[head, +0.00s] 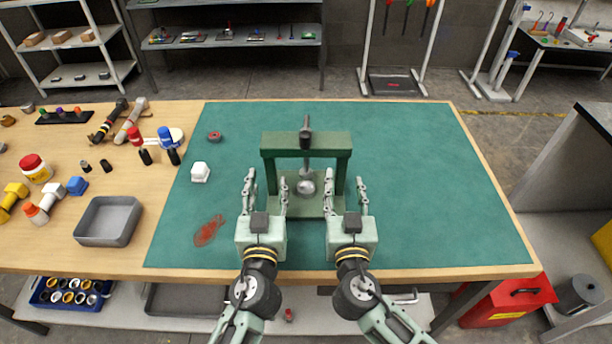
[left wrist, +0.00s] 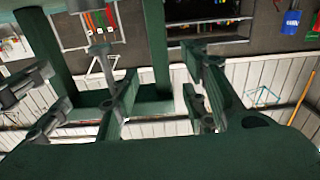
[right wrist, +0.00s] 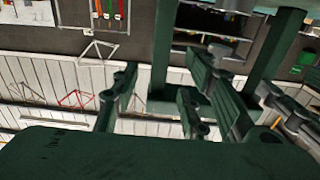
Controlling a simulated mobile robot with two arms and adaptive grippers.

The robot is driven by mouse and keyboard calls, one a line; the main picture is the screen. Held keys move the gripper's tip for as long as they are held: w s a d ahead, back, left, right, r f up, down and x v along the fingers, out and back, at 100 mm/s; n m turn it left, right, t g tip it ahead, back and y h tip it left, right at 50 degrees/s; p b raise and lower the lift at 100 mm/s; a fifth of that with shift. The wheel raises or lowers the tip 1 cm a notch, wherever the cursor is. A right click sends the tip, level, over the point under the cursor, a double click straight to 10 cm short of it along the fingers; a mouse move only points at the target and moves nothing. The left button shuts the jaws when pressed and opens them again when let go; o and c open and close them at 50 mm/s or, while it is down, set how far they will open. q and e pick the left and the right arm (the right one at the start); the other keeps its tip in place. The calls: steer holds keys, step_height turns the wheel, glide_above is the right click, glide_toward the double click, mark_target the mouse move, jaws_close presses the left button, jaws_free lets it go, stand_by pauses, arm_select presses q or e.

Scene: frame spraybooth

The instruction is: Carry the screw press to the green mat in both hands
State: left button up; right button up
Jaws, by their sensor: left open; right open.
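The dark green screw press (head: 327,147) stands upright on the green mat (head: 430,190). It has a crossbar on two uprights, a metal screw with a handle on top, a round grey ball under the bar and a flat base plate. My left gripper (head: 266,186) is open, its fingers on either side of the left upright. My right gripper (head: 346,188) is open, its fingers on either side of the right upright. In the left wrist view an upright (left wrist: 155,45) shows between the open fingers, and likewise in the right wrist view (right wrist: 163,50). Contact cannot be told.
On the mat's left are a white block (head: 200,172), a small red ring (head: 215,136) and a reddish stain (head: 208,230). A grey tray (head: 108,222), bottles and tools crowd the wooden table's left. The mat right of the press is clear.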

mark_target(270, 170)
arm_select(q)
steer(key=w, duration=0.7)
steer(key=shift+w, duration=0.25)
arm_select(e)
steer(key=w, duration=0.7)
steer(key=shift+w, duration=0.25)
arm_select(q)
steer(key=shift+c, duration=0.5)
arm_select(e)
steer(key=shift+c, duration=0.5)
arm_select(q)
jaws_close()
arm_select(e)
jaws_close()
